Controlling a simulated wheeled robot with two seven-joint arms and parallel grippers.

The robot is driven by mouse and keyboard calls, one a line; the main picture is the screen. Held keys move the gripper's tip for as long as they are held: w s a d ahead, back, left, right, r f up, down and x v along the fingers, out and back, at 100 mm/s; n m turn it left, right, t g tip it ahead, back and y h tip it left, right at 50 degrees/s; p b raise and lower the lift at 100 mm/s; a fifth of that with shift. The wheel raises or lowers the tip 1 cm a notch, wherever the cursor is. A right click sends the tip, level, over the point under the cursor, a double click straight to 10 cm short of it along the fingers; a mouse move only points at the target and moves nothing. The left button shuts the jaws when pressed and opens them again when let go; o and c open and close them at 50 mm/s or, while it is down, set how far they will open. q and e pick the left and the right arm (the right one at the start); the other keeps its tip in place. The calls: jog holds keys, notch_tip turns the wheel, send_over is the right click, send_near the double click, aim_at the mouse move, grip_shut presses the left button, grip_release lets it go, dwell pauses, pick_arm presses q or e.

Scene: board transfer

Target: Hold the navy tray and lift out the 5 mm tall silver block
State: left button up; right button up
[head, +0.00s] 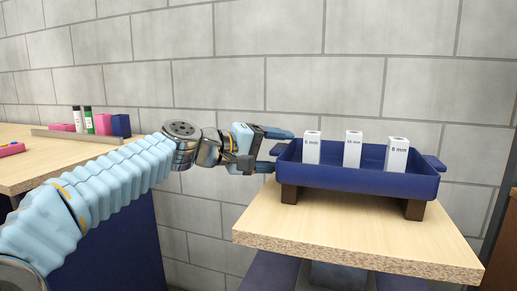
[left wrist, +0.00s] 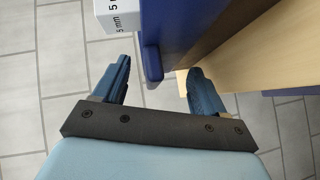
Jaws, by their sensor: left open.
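The navy tray (head: 360,182) stands on dark feet on a small wooden table. It also shows in the left wrist view (left wrist: 178,22). Three upright silver-white blocks stand in it: the left one (head: 311,150) reads 5 mm, the middle one's label (head: 352,150) is too small to read surely, and the right one (head: 396,156) reads 8 mm. The 5 mm block shows at the top of the left wrist view (left wrist: 116,16). My left gripper (head: 281,150) is open at the tray's left handle (left wrist: 152,66); the handle's end lies between the fingertips, with gaps visible. My right gripper is not in view.
The small wooden table (head: 330,232) has bare room in front of the tray. A second wooden table (head: 50,165) at the left holds pink boxes (head: 102,123), a blue box (head: 121,125) and small bottles (head: 88,120) behind a low rail. A grey block wall stands behind.

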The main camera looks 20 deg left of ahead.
pick_arm(q)
jog(key=shift+w+d, duration=0.2)
jog(key=shift+d, duration=0.05)
jog(key=c, duration=1.2)
